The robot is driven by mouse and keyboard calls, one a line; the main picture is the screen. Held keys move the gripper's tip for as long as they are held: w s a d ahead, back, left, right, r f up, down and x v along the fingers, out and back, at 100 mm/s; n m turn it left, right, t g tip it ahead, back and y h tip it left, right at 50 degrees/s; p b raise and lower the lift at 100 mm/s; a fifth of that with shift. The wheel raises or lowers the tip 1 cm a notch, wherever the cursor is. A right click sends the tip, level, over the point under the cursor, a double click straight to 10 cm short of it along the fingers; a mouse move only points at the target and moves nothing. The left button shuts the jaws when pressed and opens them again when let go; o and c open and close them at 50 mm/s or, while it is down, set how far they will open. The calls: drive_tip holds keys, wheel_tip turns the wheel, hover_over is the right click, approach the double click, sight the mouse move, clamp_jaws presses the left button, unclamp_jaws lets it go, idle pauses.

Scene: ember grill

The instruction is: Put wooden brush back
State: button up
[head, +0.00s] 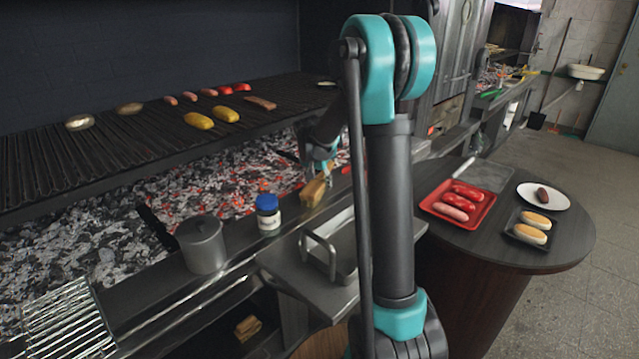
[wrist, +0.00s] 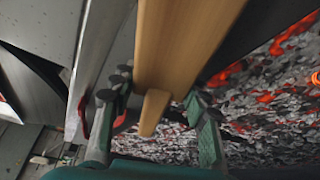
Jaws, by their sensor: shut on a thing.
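The wooden brush (head: 314,190) is a light tan wooden piece near the front edge of the ember bed, right of the blue-lidded jar. My gripper (head: 322,163) is above its far end. In the wrist view the brush (wrist: 182,40) runs from the top edge down between the two green fingers of my gripper (wrist: 155,100). My gripper is shut on the brush. Its bristles are not visible, and I cannot tell whether it touches the ledge.
The blue-lidded jar (head: 268,217) and a grey lidded pot (head: 202,246) stand on the ledge. A metal pan with a handle (head: 318,256) is in front. Glowing coals (head: 235,180) lie behind. A round table (head: 480,238) at right bears a red tray (head: 432,203).

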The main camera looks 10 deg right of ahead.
drive_tip(key=o, duration=1.2)
drive_tip(key=v, duration=1.2)
drive_tip(key=shift+a, duration=0.1)
